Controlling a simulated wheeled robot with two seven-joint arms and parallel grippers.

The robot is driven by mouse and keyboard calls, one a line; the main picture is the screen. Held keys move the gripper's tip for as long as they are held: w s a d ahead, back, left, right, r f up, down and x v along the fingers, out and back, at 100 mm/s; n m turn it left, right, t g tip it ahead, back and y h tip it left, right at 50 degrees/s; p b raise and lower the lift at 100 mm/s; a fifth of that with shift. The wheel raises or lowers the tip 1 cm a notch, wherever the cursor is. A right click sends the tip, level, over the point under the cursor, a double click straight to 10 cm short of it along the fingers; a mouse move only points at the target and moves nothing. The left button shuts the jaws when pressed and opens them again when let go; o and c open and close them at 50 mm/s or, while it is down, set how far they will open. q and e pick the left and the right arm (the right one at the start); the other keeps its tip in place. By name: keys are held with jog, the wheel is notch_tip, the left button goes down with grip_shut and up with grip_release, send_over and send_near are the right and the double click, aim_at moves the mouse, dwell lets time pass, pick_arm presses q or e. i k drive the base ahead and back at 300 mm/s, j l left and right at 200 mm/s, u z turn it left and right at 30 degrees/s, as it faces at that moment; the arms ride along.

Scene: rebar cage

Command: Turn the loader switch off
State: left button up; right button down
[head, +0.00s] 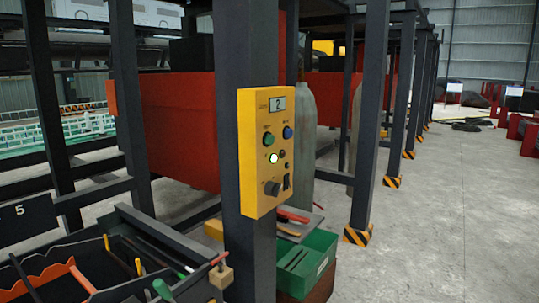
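A yellow control box (258,205) is fixed to a dark upright post (245,60) in the middle of the head view. It carries a small display (277,103) reading 2, a green button (268,139) and a blue button (287,132). A lit green-white lamp (273,158) sits below them. A black rotary knob (272,188) is at the lower left of the panel, and a small black switch (287,182) is beside it. I cannot tell which control is the loader switch or read the labels. Neither gripper shows.
A dark tray (80,252) with several tools is at the lower left. A grey cylinder (302,115) and striped-foot posts (358,235) stand beyond. Concrete floor (450,220) at the right is clear.

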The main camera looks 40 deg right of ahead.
aim_at(272, 189)
jog(key=l+u, duration=0.15)
jog(key=l, duration=3.5)
jog(key=k, duration=0.05)
